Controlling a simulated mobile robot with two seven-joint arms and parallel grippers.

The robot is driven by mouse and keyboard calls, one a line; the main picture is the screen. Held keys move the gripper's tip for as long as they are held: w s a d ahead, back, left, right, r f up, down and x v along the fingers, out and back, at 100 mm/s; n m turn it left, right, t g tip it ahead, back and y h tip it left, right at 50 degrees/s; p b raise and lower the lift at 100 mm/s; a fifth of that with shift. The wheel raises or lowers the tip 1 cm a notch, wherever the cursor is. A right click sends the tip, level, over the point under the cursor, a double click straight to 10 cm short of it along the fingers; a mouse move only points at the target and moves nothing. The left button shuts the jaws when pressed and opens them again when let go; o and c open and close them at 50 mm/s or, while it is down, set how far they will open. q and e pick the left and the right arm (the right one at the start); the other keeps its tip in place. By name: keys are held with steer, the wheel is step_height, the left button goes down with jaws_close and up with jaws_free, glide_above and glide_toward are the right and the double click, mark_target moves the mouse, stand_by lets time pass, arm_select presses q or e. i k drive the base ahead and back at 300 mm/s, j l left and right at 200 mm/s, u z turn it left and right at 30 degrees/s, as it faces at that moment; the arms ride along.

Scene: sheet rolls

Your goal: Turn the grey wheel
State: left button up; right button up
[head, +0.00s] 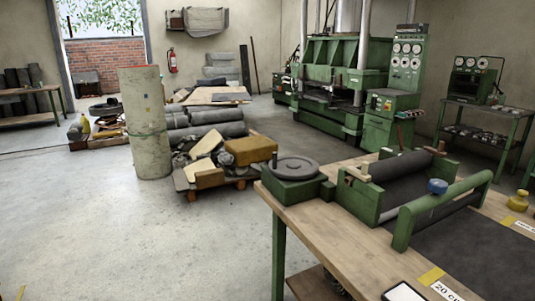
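The grey wheel (295,167) lies flat on top of a green housing (297,188) at the near left corner of the workbench. A small dark upright handle (274,158) stands at the left of its rim. The housing sits beside a green roller frame with a dark roller (399,166). Neither of my grippers shows in the head view, so nothing of mine is seen touching the wheel.
The wooden workbench (320,223) also carries a green bar with a blue knob (437,186), a dark sheet (480,250) and a yellow weight (518,201). A pallet with rolls and blocks (213,178) stands behind left. The concrete floor (130,240) at left is clear.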

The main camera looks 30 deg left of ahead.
mark_target(285, 166)
steer(key=i+j, duration=0.15)
steer(key=j, duration=0.25)
steer(key=i+j, duration=0.2)
steer(key=j, duration=0.2)
steer(key=i+j, duration=0.15)
steer(key=j, duration=0.2)
steer(key=i+j, duration=0.2)
steer(key=j, duration=0.2)
steer(key=i+j, duration=0.15)
steer(key=j, duration=0.25)
steer(key=i+j+u, duration=0.1)
steer(key=j, duration=0.3)
steer(key=i, duration=0.1)
